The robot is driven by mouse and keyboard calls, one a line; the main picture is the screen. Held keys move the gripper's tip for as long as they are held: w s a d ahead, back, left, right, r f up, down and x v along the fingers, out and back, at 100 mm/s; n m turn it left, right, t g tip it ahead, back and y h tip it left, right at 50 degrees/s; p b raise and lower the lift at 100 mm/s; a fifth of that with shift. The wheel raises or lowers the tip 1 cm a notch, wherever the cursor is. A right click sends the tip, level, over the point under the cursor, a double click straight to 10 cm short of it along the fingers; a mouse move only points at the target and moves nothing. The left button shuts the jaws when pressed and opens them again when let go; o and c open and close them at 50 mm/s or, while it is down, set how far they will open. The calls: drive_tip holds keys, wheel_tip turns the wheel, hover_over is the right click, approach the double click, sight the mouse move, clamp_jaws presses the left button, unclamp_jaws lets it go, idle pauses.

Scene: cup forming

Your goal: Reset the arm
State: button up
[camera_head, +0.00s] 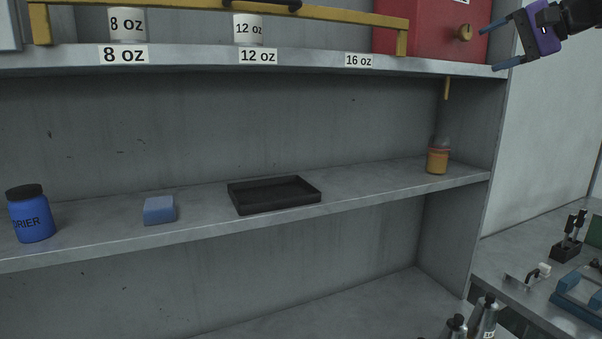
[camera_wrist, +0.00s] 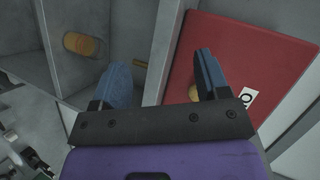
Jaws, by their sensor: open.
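My gripper (camera_head: 499,46) is purple with two blue fingers. It is at the upper right of the head view, in front of the right end of the upper shelf. Its fingers are apart and nothing is between them. In the wrist view my gripper (camera_wrist: 165,75) also shows spread fingers, with the right finger overlapping the view of the red box (camera_wrist: 255,50). The red box (camera_head: 405,28) has a tan knob (camera_head: 464,33) on its front, close to the left of the gripper in the head view.
Upper shelf holds an 8 oz cup (camera_head: 127,25) and 12 oz cup (camera_head: 248,30) behind a yellow bar (camera_head: 330,14). Lower shelf holds a blue jar (camera_head: 32,218), blue block (camera_head: 159,210), black tray (camera_head: 238,207) and orange container (camera_head: 437,161). Metal bottles (camera_head: 486,315) stand lower right.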

drive_tip(key=s+a+f+n+g+h, duration=0.1)
drive_tip(key=s+a+f+g+h, duration=0.1)
drive_tip(key=s+a+f, duration=0.45)
drive_tip(key=s+a+f+n+g+h, duration=0.1)
drive_tip(key=s+a+f+g+h, duration=0.15)
drive_tip(key=s+f, duration=0.6)
drive_tip(key=s+f+n+h, duration=0.4)
drive_tip(key=s+f, duration=0.7)
drive_tip(key=s, duration=0.4)
drive_tip(key=shift+a+f+h, duration=0.2)
drive_tip(key=shift+f+h, duration=0.15)
drive_tip(key=shift+h, duration=0.1)
